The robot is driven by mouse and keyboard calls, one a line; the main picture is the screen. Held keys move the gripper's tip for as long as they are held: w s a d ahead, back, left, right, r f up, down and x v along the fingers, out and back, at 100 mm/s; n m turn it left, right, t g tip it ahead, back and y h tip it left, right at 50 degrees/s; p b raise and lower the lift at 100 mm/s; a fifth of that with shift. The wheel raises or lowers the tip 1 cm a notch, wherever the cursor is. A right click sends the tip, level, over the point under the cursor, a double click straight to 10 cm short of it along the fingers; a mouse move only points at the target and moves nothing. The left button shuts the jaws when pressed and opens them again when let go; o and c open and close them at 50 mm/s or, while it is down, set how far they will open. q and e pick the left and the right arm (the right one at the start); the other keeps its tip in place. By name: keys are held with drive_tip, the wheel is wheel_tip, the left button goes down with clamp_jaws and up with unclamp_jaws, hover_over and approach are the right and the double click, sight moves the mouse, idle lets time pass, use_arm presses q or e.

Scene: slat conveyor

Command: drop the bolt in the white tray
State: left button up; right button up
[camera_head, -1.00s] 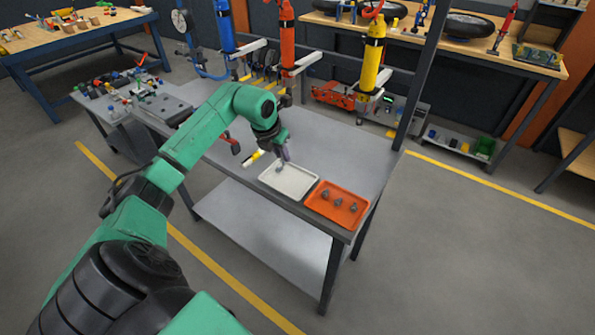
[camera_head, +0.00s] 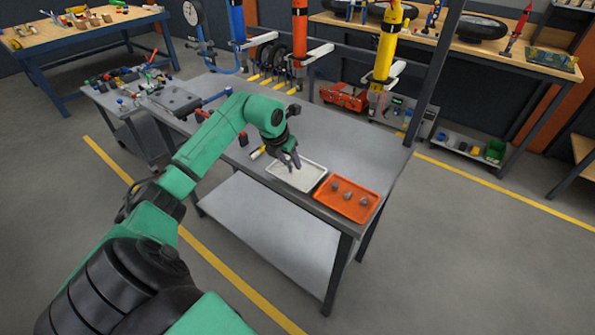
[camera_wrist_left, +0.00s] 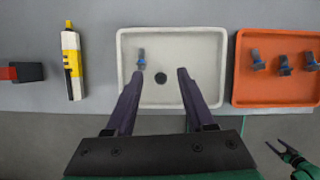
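The white tray (camera_head: 309,187) lies on the grey table; it also shows in the left wrist view (camera_wrist_left: 215,38). A small blue-grey bolt (camera_wrist_left: 141,59) is inside the white tray, toward its left side and just beyond one fingertip. A dark round spot (camera_wrist_left: 161,77) shows on the tray floor; I cannot tell what it is. My left gripper (camera_head: 292,163) is over the tray, pointing down. In the wrist view its fingers (camera_wrist_left: 158,77) are wide apart with nothing held between them. A dark, green-backed claw (camera_wrist_left: 283,148) at lower right looks like my right gripper.
An orange tray (camera_head: 346,211) with three similar bolts stands right beside the white tray. A yellow, white and black object (camera_wrist_left: 72,65) and a red-and-black tool (camera_wrist_left: 25,72) lie left of it. Hanging tools, including a yellow cylinder (camera_head: 387,48), are behind.

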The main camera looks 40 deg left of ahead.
use_arm(q)
drive_tip(key=b+v, duration=0.2)
drive_tip(key=v, duration=1.2)
drive_tip(key=shift+s+r, duration=0.2)
